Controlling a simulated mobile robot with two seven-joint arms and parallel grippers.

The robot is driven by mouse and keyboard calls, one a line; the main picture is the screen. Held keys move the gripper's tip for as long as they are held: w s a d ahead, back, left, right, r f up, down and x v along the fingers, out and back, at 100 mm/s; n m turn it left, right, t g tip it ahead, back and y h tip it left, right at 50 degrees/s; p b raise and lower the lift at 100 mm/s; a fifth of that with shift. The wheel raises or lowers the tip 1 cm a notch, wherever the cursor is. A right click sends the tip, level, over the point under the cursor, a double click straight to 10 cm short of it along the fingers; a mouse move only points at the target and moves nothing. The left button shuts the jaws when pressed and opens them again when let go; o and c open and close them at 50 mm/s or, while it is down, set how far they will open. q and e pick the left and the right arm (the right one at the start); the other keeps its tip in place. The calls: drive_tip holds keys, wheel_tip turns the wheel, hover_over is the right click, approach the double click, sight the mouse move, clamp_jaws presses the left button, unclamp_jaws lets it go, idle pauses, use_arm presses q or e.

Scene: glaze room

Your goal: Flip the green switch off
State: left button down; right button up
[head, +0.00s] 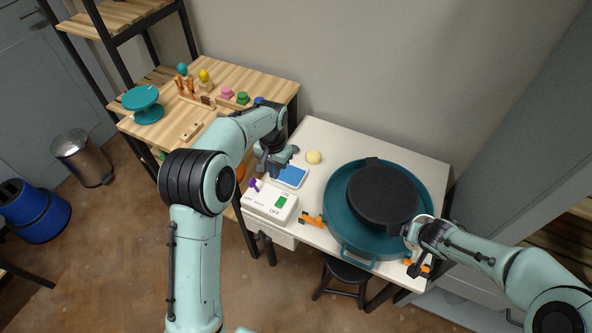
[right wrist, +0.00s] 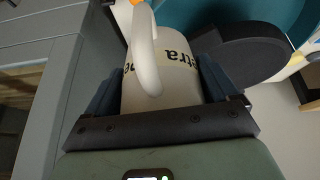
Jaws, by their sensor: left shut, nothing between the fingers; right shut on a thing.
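A white switch box (head: 258,208) sits at the front left of the white table. Its green switch (head: 281,203) is a rocker between the labels ON, at the back, and OFF, at the front. Which side is pressed is too small to tell. A purple switch (head: 254,185) stands on the box's left part. My left gripper (head: 262,173) is shut and empty, just behind the box and apart from the green switch. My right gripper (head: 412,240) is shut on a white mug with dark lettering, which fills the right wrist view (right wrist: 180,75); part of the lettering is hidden.
A blue-topped tray (head: 290,176) lies behind the box, with a pale yellow ball (head: 313,157) beyond it. A large teal round tray (head: 338,225) carrying a black round piece (head: 382,198) fills the table's right. An orange-handled tool (head: 312,219) lies right of the box.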

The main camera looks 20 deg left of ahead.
drive_tip(key=shift+r, duration=0.1)
drive_tip(key=shift+w+r+p, duration=0.4)
drive_tip(key=shift+r+p, duration=0.05)
drive_tip(key=shift+r, duration=0.35)
drive_tip(key=shift+w+r, duration=0.2)
drive_tip(key=shift+w, duration=0.15)
drive_tip(key=shift+f, duration=0.15)
drive_tip(key=shift+s, duration=0.3)
use_arm(q)
drive_tip(key=g, duration=0.1)
approach(276, 205)
drive_tip(key=f, duration=0.6)
drive_tip(key=shift+s+f+b, duration=0.35)
drive_tip(key=shift+f, duration=0.05)
use_arm(e)
drive_tip(key=shift+s+f, duration=0.3)
drive_tip(key=shift+f, duration=0.45)
